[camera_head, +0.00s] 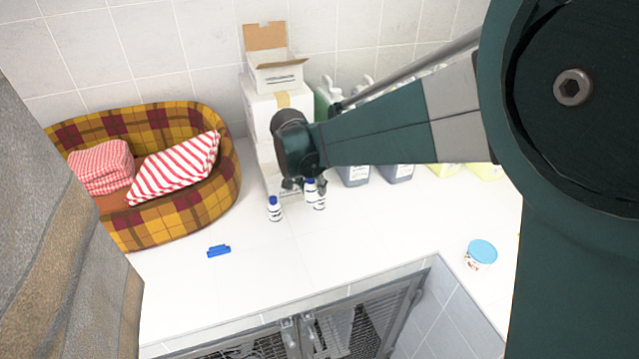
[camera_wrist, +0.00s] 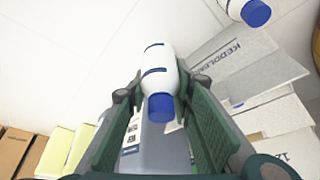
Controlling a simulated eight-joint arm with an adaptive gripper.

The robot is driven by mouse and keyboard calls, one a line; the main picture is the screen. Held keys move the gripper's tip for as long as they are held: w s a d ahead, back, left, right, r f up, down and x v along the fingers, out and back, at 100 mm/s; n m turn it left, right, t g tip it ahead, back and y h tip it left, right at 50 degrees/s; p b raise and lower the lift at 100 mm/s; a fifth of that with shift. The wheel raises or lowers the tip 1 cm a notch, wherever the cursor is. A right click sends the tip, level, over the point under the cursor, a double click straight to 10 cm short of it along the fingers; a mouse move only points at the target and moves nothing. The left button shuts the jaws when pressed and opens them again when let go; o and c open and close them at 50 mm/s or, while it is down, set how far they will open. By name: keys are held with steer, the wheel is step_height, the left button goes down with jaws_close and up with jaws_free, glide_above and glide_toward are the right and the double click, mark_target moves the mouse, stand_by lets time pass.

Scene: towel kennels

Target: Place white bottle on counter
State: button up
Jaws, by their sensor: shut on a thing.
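My gripper (camera_head: 308,186) is shut on a white bottle (camera_head: 311,194) with a blue cap, by the boxes at the back of the counter (camera_head: 300,245). In the wrist view the bottle (camera_wrist: 160,70) lies between the two fingers (camera_wrist: 160,98), its blue cap toward me. I cannot tell whether its base touches the counter. Another white bottle (camera_head: 274,209) with a blue cap stands on the counter to the left; it also shows at the top right of the wrist view (camera_wrist: 245,10).
White cartons (camera_head: 268,110) stand behind my gripper, with several jugs (camera_head: 354,175) to their right. A plaid pet bed (camera_head: 190,205) with striped towels is at left. A blue clip (camera_head: 218,251) and blue-lidded tub (camera_head: 481,254) lie farther forward. The middle counter is clear.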

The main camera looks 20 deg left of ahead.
steer(key=shift+n+y, duration=0.3)
steer(key=shift+n, duration=0.1)
steer(key=shift+s+a+f, duration=0.1)
steer(key=shift+s+a, duration=0.1)
steer(key=shift+a, duration=0.45)
steer(key=shift+s+a+f, duration=0.15)
steer(key=shift+s+a, duration=0.1)
steer(key=shift+a, duration=0.45)
steer(key=shift+s+a+f, duration=0.1)
steer(key=shift+s+a, duration=0.1)
steer(key=shift+a, duration=0.45)
steer(key=shift+f, duration=2.2)
steer(key=shift+f, duration=1.8)
steer(key=shift+f, duration=0.1)
steer(key=o, duration=0.5)
steer(key=shift+f, duration=0.1)
steer(key=o, duration=0.4)
